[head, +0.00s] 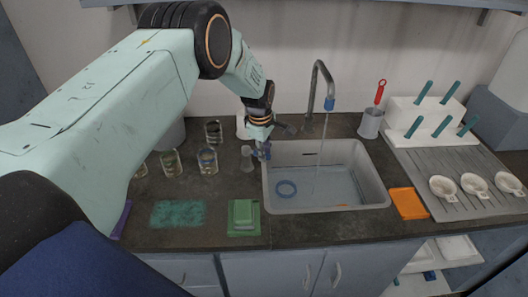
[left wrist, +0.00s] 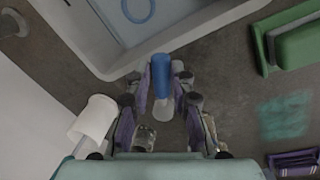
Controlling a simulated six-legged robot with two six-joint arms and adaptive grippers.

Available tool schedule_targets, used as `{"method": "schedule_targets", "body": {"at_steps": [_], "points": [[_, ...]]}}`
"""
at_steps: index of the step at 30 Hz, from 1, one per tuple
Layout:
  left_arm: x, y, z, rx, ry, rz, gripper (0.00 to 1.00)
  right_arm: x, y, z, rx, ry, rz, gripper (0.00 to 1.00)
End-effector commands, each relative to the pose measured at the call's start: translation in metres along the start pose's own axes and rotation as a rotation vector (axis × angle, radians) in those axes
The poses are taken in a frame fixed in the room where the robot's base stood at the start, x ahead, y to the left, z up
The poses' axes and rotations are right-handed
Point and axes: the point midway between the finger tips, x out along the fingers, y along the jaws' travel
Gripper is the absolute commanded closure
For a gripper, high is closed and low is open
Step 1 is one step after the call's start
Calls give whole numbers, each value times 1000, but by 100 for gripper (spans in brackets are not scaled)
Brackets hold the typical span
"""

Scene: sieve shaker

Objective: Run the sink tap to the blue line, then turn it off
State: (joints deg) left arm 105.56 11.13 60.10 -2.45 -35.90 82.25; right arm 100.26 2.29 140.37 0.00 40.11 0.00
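The tap (head: 315,85) stands behind the sink (head: 380,197), its spout ending in a blue nozzle (head: 329,104). A thin stream of water (head: 316,178) falls from the tap into the basin, which looks bluish with water. A blue ring (head: 286,188) lies in the sink; I cannot tell which mark is the blue line. My left gripper (head: 262,151) is at the sink's left rim. In the left wrist view its fingers (left wrist: 163,85) stand apart around a blue cylindrical handle (left wrist: 160,70) on a grey stub (left wrist: 162,105); contact is unclear. My right gripper is out of view.
Several glasses (head: 208,161) stand left of the sink. An orange sponge (head: 408,203), a red-handled brush (head: 379,92) and a drainboard with white cups (head: 443,187) are at right.

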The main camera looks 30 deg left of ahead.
Motion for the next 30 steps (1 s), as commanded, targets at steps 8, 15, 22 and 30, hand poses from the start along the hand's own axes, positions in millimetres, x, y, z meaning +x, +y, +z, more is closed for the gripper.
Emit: {"method": "schedule_targets", "body": {"at_steps": [8, 15, 22, 30], "points": [[1, -2, 0, 0, 0, -4, 58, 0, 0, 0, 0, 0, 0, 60], [0, -2, 0, 0, -1, -5, 58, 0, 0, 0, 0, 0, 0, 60], [-28, -1, 0, -1, -1, -3, 58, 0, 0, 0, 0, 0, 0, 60], [-83, -1, 0, 0, -1, -2, 58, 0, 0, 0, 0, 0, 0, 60]]}}
